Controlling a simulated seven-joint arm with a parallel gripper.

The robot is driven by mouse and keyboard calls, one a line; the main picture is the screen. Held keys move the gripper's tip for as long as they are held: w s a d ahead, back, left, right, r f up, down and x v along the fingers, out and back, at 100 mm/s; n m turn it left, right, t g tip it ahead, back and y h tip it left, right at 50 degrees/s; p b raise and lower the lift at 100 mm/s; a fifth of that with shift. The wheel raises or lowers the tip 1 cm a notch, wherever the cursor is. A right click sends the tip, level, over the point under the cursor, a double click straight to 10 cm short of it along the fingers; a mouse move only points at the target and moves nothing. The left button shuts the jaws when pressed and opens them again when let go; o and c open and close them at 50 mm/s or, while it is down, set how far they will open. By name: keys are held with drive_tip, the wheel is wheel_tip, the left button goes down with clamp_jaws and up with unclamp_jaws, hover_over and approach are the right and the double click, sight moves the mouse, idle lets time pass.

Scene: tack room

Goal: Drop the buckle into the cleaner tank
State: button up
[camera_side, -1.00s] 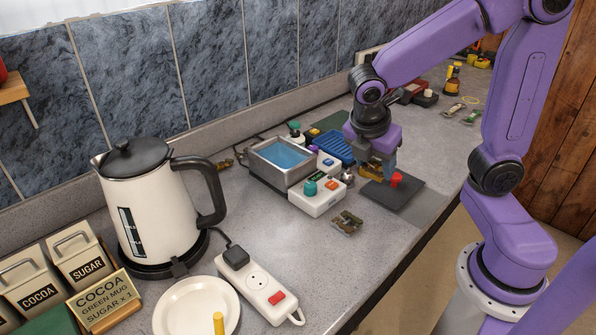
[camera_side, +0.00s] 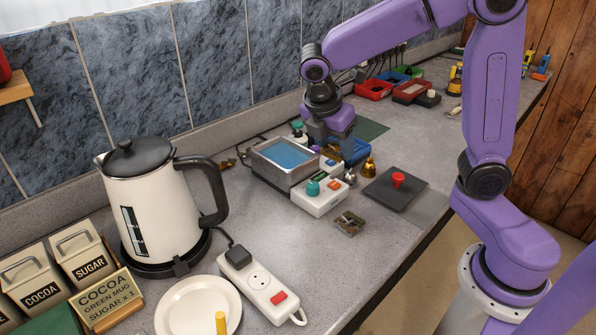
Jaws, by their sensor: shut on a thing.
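The cleaner tank (camera_side: 264,171) is a metal box of blue liquid on the counter, with a white control unit (camera_side: 318,205) with a teal knob in front. My gripper (camera_side: 327,147) is just right of the tank and slightly above it, pointing down. It is shut on a small brass-brown piece, apparently the buckle (camera_side: 331,151), mostly hidden by the fingers. The buckle is beside the tank opening in the picture, not visibly over the liquid.
A blue tray (camera_side: 356,152) and a brass bell (camera_side: 369,168) stand close to my gripper. A dark pad with a red button (camera_side: 398,180) lies to the right. A small brown-green piece (camera_side: 349,223) lies in front. A kettle (camera_side: 158,205) and power strip (camera_side: 261,287) are at left.

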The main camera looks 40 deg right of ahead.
drive_tip(key=w+r, duration=0.2)
drive_tip(key=w, duration=1.1)
drive_tip(key=shift+a+f, duration=0.2)
drive_tip(key=shift+f, duration=1.3)
drive_tip(key=shift+a+f, duration=0.2)
drive_tip(key=shift+f, duration=1.3)
drive_tip(key=o, duration=1.1)
drive_tip(key=v, duration=1.7)
drive_tip(key=shift+w+a+r, duration=0.1)
drive_tip(key=shift+r, duration=0.1)
